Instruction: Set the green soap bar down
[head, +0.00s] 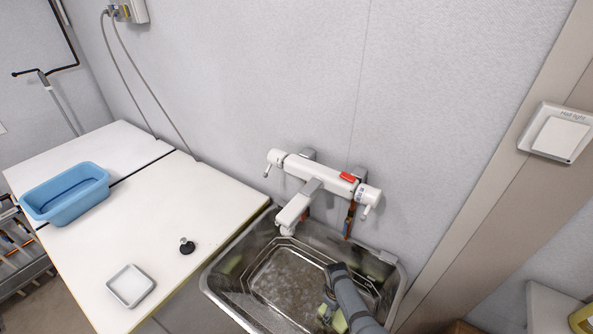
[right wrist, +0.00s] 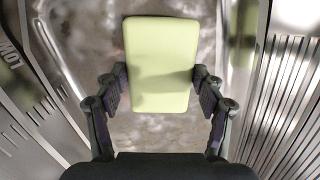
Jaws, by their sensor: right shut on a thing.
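The green soap bar (right wrist: 160,60) is pale yellow-green and sits between the two fingers of my right gripper (right wrist: 158,88) in the right wrist view. The gripper is shut on the bar's sides. In the head view my right gripper (head: 330,306) reaches down inside the metal basin (head: 225,268), and a part of the soap bar (head: 339,321) shows beside it. My arm hides the rest of the bar. I cannot tell whether the bar touches the basin floor. My left gripper is not in view.
A white tap (head: 320,178) is on the wall above the basin. On the white counter (head: 190,205) to the left are a blue tub (head: 66,194), a small white dish (head: 130,286) and a black stopper (head: 187,247). The counter between them is clear.

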